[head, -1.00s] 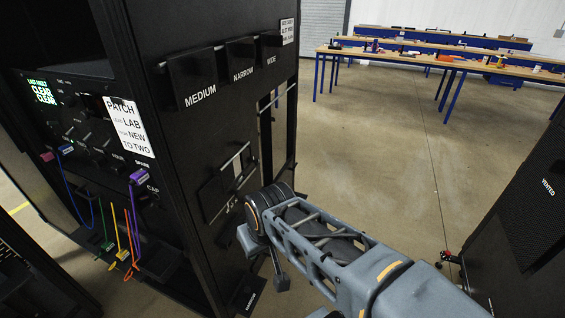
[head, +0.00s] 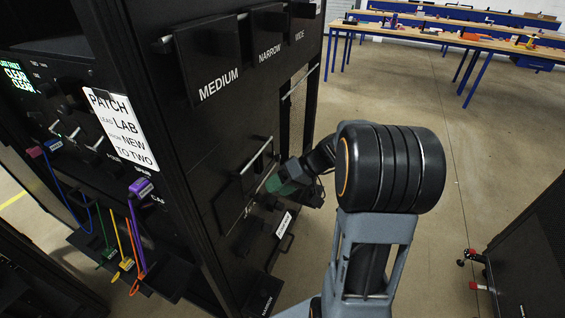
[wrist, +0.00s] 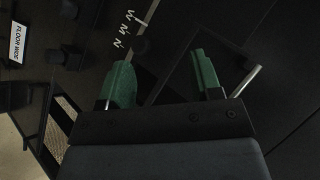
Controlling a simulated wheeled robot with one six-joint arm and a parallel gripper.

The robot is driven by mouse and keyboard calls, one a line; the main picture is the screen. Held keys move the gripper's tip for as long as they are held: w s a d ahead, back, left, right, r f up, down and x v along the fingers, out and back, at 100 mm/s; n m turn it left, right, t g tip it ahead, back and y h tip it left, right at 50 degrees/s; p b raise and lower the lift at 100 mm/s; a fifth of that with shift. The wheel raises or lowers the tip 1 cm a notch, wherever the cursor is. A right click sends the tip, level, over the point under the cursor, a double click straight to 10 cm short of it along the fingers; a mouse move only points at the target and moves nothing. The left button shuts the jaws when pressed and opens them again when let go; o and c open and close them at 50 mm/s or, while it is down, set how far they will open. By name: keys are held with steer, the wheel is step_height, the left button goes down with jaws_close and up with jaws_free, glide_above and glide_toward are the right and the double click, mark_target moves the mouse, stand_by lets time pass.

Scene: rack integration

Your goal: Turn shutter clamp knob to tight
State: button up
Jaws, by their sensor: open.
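My gripper (head: 277,186) is at the side face of the black rack, beside a panel with a metal bar handle (head: 257,155). In the wrist view its two green fingers (wrist: 163,78) are spread, with nothing visibly held between them. The metal handle (wrist: 246,81) is just right of the right finger.
A white label (head: 283,223) is below my gripper; it reads FLOOR WIDE in the wrist view (wrist: 18,43). MEDIUM (head: 208,62) and NARROW (head: 268,35) blocks project above. Coloured cables hang at the rack's front. Another black cabinet (head: 530,250) stands at right, with open floor between.

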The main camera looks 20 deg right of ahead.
steer(key=w+d+f+t+y, duration=0.3)
steer(key=w+d+t, duration=0.15)
steer(key=d, duration=0.25)
steer(key=t+b, duration=0.1)
steer(key=t, duration=0.5)
glide_toward(280, 158)
steer(key=shift+m+h, duration=0.3)
steer(key=shift+h, duration=0.1)
steer(key=p+x, duration=0.2)
steer(key=x, duration=0.6)
steer(key=shift+w+a+r, duration=0.15)
steer(key=shift+w+a, duration=0.05)
steer(key=shift+a, duration=0.15)
steer(key=shift+c, duration=0.3)
steer(key=c, duration=0.9)
